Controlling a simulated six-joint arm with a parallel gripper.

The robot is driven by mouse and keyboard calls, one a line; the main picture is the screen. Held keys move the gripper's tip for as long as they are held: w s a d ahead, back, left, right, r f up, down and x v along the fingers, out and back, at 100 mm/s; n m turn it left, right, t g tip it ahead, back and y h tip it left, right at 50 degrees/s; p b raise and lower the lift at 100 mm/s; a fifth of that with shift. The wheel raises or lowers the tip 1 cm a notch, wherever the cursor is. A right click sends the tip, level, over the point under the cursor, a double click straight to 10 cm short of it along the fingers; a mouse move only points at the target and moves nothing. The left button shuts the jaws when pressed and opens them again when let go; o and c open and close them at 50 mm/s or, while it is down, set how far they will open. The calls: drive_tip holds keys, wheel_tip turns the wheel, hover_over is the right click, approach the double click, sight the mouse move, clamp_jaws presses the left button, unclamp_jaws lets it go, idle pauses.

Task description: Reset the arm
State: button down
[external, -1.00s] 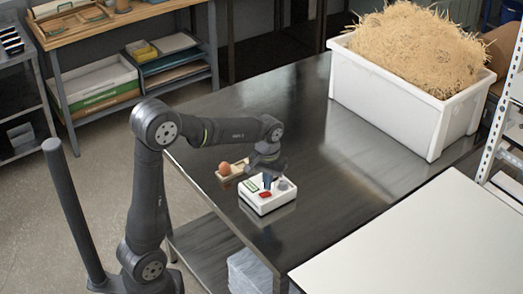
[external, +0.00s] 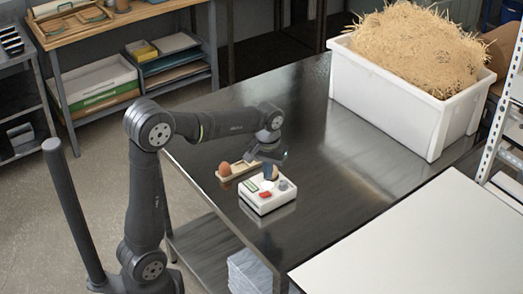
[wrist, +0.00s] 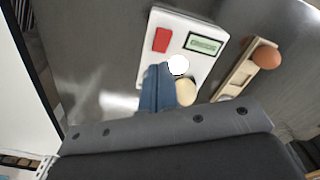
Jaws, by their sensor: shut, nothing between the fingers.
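My gripper (external: 270,174) is over the white box-shaped device, its blue fingers together and nothing visible between them. In the wrist view the shut fingers (wrist: 158,88) overlap the near part of the device. The device (external: 267,201) has a red button (wrist: 162,40) and a green display (wrist: 203,44). In the wrist view a bright white disc (wrist: 178,65) and a cream rounded thing (wrist: 187,92) show beside the fingertips; I cannot tell exactly what they are. The gap between fingertips and device is hard to judge.
A wooden holder (wrist: 235,77) with a brown egg (external: 225,169) lies beside the device on the dark metal table (external: 310,135). A white bin (external: 385,107) of straw stands at the back right. A white tabletop (external: 420,240) is at the front right. The table's middle is clear.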

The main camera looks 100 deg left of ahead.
sight(267, 193)
wheel_tip(267, 193, down, 6)
drive_tip(key=shift+r, duration=0.1)
wheel_tip(267, 193, up, 9)
drive_tip(key=a+n, duration=0.1)
drive_tip(key=a, duration=0.2)
drive_tip(key=s+a+f+n+y, duration=0.1)
drive_tip(key=a, duration=0.2)
drive_tip(key=s+a+n, duration=0.1)
drive_tip(key=a, duration=0.2)
drive_tip(key=shift+f+y, duration=0.4)
